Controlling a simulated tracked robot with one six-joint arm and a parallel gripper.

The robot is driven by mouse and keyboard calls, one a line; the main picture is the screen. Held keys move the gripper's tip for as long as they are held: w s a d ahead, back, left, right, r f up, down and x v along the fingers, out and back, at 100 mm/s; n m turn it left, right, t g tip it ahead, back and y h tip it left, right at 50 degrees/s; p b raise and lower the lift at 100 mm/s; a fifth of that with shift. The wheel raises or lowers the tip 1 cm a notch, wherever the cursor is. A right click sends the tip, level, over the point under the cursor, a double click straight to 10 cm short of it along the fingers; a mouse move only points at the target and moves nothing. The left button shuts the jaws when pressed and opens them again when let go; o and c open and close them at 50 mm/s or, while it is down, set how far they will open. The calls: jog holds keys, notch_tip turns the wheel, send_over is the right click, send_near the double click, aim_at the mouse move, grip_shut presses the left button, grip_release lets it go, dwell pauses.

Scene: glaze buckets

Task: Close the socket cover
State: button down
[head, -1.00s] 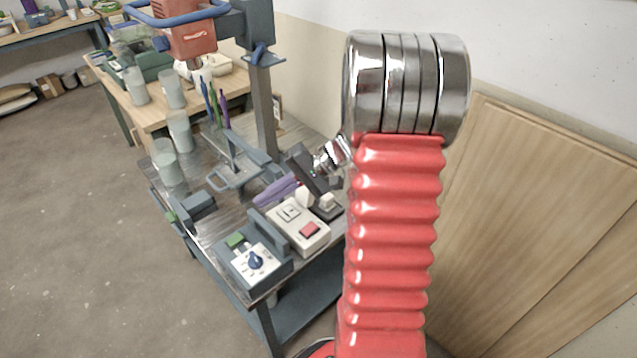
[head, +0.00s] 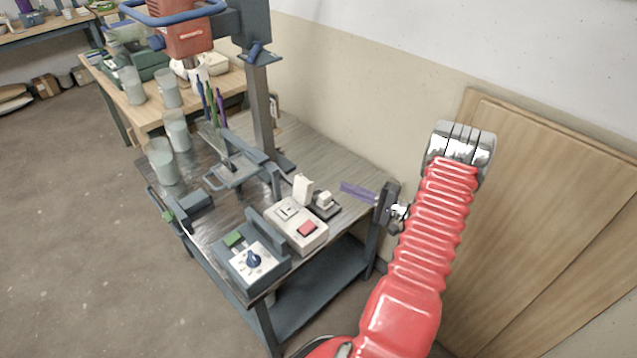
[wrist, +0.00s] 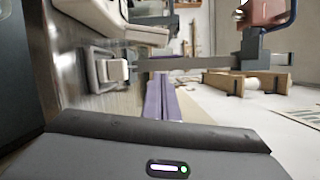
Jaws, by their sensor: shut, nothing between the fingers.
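A white box (head: 307,241) with a square socket-like face (head: 287,208) and a red button (head: 308,228) sits near the bench's right end. A white flap (head: 303,189), which looks like the socket cover, stands up at the box's back edge; it appears open. In the wrist view the flap (wrist: 147,36) projects from the box at upper left. My gripper (head: 343,187) has purple fingers, shut together and empty, right of the flap and apart from it. The fingers (wrist: 158,80) point forward in the wrist view.
A dark base with a white cube (head: 325,201) stands between the flap and my fingers; the cube (wrist: 113,70) is close in the wrist view. A dial box (head: 253,262), a drill-press column (head: 260,110) and glass jars (head: 165,165) share the bench. Wooden boards (head: 560,200) lean at right.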

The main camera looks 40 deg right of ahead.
aim_at(303, 190)
jog(key=shift+s+d+f+m+t+h, duration=0.15)
jog(key=shift+s+d+f+h, duration=0.1)
jog(key=shift+d, duration=0.15)
jog(key=shift+s+d+f+m+t+h, duration=0.15)
jog(key=shift+d+f, duration=0.1)
jog(key=shift+d, duration=0.1)
jog(key=x, duration=1)
jog(key=shift+a, duration=0.1)
jog(key=a, duration=0.2)
jog(key=shift+a+r, duration=0.45)
jog(key=shift+a, duration=0.5)
